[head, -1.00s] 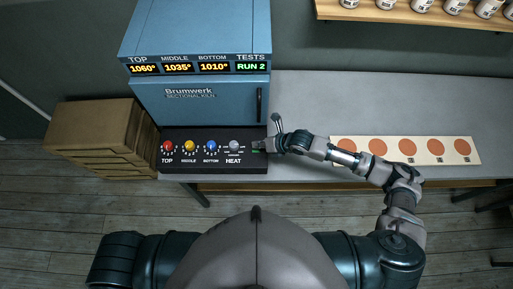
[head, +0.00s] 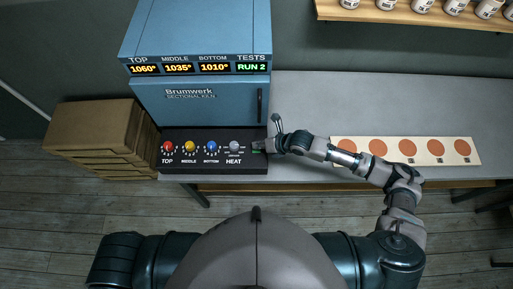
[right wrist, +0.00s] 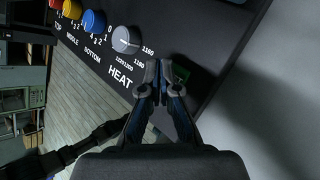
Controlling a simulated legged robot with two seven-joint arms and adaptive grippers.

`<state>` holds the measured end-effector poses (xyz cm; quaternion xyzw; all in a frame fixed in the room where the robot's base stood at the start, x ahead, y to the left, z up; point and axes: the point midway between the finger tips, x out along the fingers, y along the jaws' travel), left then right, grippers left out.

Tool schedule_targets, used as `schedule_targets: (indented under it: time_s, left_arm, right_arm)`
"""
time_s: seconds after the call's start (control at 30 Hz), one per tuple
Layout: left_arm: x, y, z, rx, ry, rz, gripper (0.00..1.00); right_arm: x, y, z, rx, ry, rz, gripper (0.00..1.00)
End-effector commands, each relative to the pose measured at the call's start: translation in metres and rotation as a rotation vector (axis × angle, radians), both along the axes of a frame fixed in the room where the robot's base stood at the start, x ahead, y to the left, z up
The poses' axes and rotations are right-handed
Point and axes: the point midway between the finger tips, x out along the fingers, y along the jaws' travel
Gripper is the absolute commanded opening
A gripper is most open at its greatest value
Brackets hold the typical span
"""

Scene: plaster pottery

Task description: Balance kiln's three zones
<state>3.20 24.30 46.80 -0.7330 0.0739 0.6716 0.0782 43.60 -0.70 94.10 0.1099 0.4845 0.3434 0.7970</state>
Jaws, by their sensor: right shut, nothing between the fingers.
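The blue kiln (head: 200,103) stands on the bench, its displays reading TOP 1060°, MIDDLE 1035°, BOTTOM 1010° and TESTS RUN 2. Its black control panel (head: 200,165) carries a red TOP knob (head: 167,147), a yellow MIDDLE knob (head: 189,147), a blue BOTTOM knob (head: 211,147) and a grey HEAT knob (head: 235,146). The HEAT knob also shows in the right wrist view (right wrist: 125,40). My left gripper is not in view.
A strip with several orange discs (head: 405,150) lies on the bench (head: 390,100) right of the kiln, partly behind my right arm. A stack of brown boards (head: 100,130) stands left of the kiln. A wooden shelf (head: 400,14) with white jars is at the top right.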

Motion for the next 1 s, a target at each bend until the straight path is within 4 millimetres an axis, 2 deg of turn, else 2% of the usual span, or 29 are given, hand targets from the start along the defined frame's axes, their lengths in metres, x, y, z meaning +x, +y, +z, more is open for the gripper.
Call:
schedule_targets:
  time_s: [0.3,1.0]
  left_arm:
    - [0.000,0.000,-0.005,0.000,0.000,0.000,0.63]
    - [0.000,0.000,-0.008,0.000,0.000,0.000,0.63]
  right_arm:
    - [-0.001,0.000,-0.008,0.000,0.000,0.000,0.00]
    - [-0.001,0.000,-0.011,0.000,0.000,0.000,0.00]
